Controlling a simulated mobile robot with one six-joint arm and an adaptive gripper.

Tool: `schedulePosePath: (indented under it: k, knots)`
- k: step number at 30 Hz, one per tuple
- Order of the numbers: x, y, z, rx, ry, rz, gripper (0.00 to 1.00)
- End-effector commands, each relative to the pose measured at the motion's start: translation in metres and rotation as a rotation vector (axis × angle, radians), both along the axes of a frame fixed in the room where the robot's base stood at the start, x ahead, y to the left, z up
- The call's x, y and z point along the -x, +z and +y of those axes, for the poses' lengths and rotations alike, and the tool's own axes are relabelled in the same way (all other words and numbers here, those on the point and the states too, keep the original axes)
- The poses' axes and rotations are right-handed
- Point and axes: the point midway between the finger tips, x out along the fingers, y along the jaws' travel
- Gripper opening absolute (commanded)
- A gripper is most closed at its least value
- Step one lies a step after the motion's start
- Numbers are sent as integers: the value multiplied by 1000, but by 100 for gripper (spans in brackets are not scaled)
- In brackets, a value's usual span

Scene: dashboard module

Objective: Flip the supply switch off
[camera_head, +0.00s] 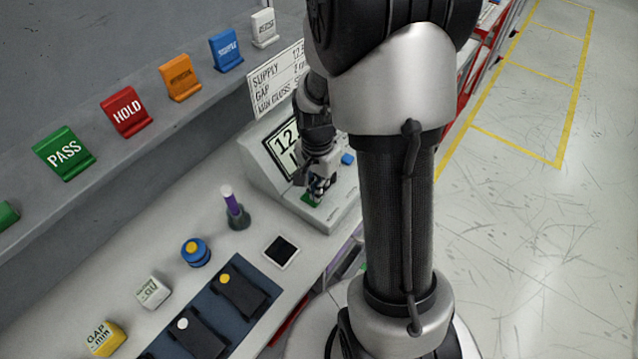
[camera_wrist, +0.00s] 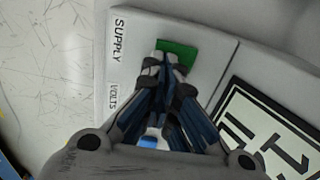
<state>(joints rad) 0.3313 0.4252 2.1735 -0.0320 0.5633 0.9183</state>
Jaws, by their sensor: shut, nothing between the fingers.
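The grey supply unit (camera_head: 262,170) stands on the bench with a lit display on its sloped face. A green switch (camera_wrist: 178,47) sits by the SUPPLY label (camera_wrist: 119,40) on its front ledge; part of it also shows in the head view (camera_head: 308,199). My gripper (camera_wrist: 167,62) is shut and empty, its fingertips right at the green switch and covering part of it. I cannot tell whether they touch, nor which way the switch is set. In the head view my gripper (camera_head: 318,188) is low over the ledge.
A blue knob (camera_head: 347,159) is on the same ledge, by the VOLTS label (camera_wrist: 112,98). A purple-topped tool in a holder (camera_head: 235,210), a black square pad (camera_head: 281,251) and a blue tray (camera_head: 215,310) are on the bench. Coloured signs line the shelf above.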

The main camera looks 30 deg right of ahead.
Motion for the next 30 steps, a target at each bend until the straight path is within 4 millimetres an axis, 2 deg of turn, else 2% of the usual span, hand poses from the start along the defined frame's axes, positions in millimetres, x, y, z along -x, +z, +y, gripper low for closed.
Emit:
schedulePosePath:
  k: [8,11,20,30]
  knots:
    - [0,0,0,-1,0,1,0]
    - [4,-9,-1,-1,-1,3,0]
    - [4,-8,0,-1,0,5,0]
    - [-9,-4,4,-1,1,1,0]
